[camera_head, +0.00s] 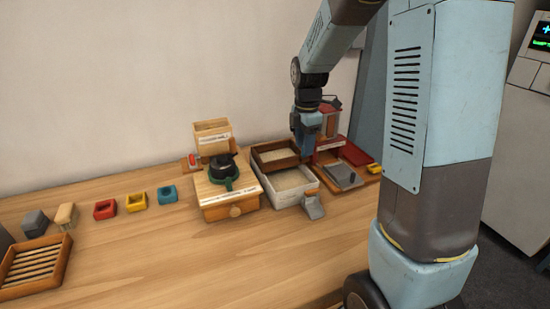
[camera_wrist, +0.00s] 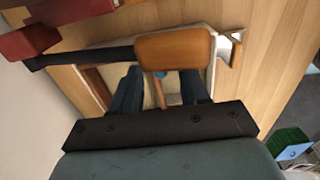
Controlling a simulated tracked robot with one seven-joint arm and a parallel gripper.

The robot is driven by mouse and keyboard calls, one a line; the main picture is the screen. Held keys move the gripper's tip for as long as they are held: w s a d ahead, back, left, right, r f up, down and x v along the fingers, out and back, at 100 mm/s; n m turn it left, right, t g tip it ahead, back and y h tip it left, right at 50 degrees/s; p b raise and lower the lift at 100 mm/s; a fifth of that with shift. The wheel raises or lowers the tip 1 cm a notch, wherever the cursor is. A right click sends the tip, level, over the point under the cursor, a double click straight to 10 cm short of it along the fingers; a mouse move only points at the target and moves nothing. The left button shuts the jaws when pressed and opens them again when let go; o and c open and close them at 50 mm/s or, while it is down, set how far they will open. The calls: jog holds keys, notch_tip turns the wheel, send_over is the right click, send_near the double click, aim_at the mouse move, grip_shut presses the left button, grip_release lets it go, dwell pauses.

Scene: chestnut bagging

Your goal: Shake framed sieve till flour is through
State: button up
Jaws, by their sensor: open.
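The framed sieve (camera_head: 262,166) is a brown wooden frame with a pale fill. It sits over the back part of a white box (camera_head: 270,193), which has pale contents showing at the front. My gripper (camera_head: 307,152) points down at the sieve's right end. In the wrist view my gripper (camera_wrist: 160,88) has its two dark fingers apart, with a narrow wooden strip showing between them. Whether the fingers touch the frame I cannot tell. My gripper hides part of the sieve's right end.
A wooden mill (camera_head: 228,190) with a drawer stands left of the box. A metal scoop (camera_head: 313,207) lies at the box's front right corner. A red tray (camera_head: 358,155) is at the right. Small red (camera_head: 105,209), yellow (camera_head: 137,202) and blue (camera_head: 167,194) blocks line the left. The front table is clear.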

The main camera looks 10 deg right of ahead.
jog(key=shift+f, duration=0.1)
jog(key=shift+f, duration=0.8)
jog(key=shift+c, duration=0.3)
